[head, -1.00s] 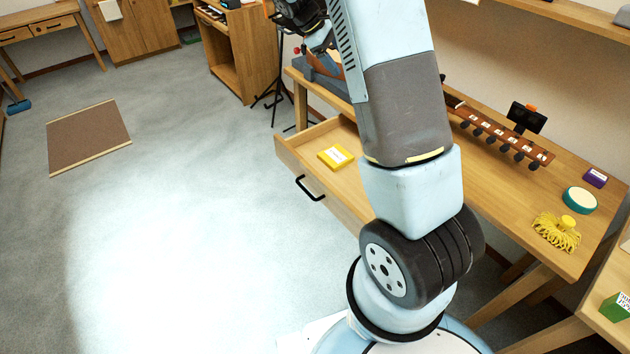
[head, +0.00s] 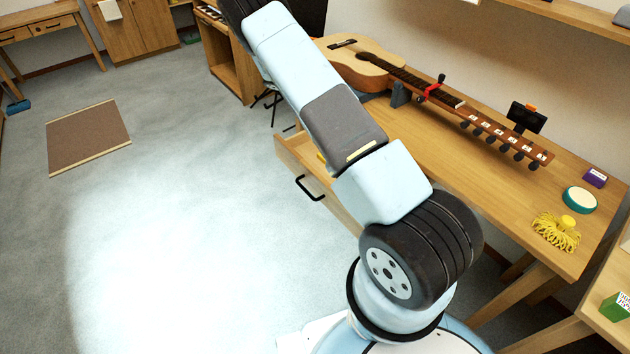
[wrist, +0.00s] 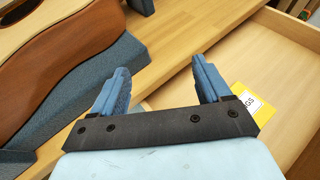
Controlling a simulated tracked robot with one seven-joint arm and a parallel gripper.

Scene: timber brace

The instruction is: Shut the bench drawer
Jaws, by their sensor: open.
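The bench drawer (head: 292,158) stands pulled out from the bench's front, with a black handle (head: 309,188) on its face. In the wrist view the open drawer (wrist: 270,60) lies at the right, with a yellow packet (wrist: 257,103) inside, partly hidden by my gripper. My gripper (wrist: 157,83) is open, its two blue fingers apart with nothing between them. In the wrist view it appears over the bench edge and the near part of the drawer. In the head view my gripper is out of sight and my arm covers much of the drawer.
A guitar (head: 360,65) lies on the bench (head: 450,150) in a grey-blue cradle (wrist: 85,95). A purple box (head: 594,178), a teal-rimmed roll (head: 579,200) and yellow strands (head: 556,232) are at the bench's right end. The floor (head: 180,230) left of the drawer is clear.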

